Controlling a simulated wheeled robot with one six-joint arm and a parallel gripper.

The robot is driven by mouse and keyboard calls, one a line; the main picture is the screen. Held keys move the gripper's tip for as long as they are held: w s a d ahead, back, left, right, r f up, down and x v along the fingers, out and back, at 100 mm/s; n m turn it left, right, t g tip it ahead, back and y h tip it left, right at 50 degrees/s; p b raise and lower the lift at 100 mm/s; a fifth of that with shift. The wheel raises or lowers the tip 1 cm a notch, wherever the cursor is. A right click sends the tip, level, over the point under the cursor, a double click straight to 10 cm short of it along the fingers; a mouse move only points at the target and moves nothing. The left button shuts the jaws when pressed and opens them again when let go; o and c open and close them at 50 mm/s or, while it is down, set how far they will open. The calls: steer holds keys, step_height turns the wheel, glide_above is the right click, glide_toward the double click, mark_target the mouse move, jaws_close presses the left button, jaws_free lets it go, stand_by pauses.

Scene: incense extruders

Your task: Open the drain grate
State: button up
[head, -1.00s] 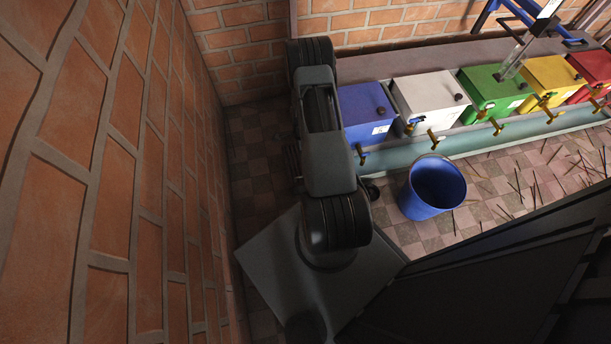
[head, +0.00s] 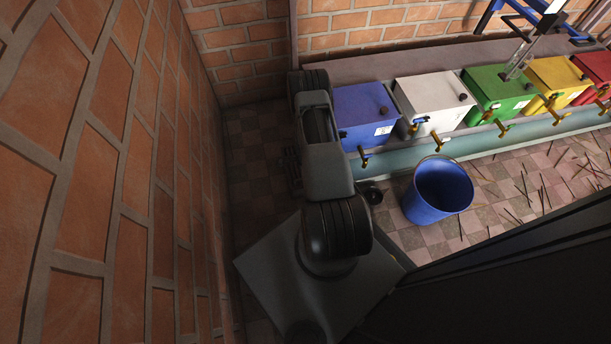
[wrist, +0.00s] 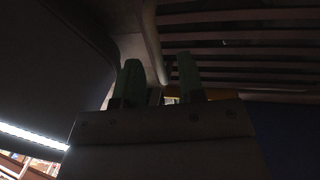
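The drain grate, a dark slatted frame (head: 291,170), shows in a small part to the left of my arm in the head view; my arm hides the rest. In the wrist view, a dark slatted panel (wrist: 240,43) that looks like the grate fills the upper right, with its side bar running down toward the fingers. My gripper (wrist: 159,84) has two green fingertips standing apart, close to this bar. I see nothing clamped between them, but the view is dark and contact is unclear. My gripper is hidden in the head view.
A brick wall (head: 90,170) stands close on the left. A blue bucket (head: 437,190) is on the tiled floor right of my arm. Blue (head: 363,114), white (head: 433,103), green, yellow and red boxes with taps line a ledge. Thin sticks litter the floor at right.

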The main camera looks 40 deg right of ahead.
jaws_close()
stand_by(0.3)
stand_by(0.3)
